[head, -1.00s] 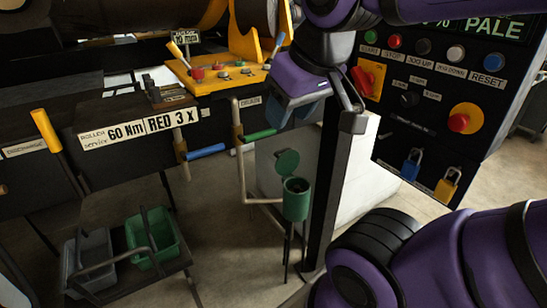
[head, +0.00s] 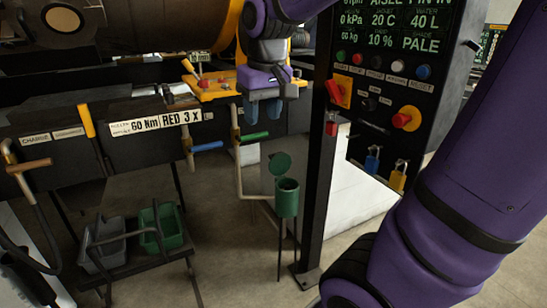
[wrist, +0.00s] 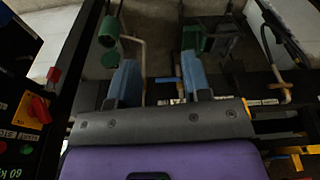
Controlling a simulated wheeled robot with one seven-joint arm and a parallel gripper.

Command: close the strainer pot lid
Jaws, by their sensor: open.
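The strainer pot (head: 288,202) is a small dark green cylinder on thin legs, standing low beside a black post. Its round green lid (head: 280,165) is open, tilted up at the far side of the mouth. In the wrist view the pot (wrist: 108,27) is at the upper left, with the lid (wrist: 107,58) just below it. My gripper (head: 262,112) is open and empty, with blue fingers pointing down, above and slightly left of the pot and apart from it. The fingers also show in the wrist view (wrist: 160,82).
The black post (head: 318,150) and the control panel (head: 400,90) with padlocks stand right of the pot. A green-handled lever (head: 254,137) and a blue-handled lever (head: 207,146) are left of it. A green basket (head: 160,228) sits on a low stand. Floor in front is clear.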

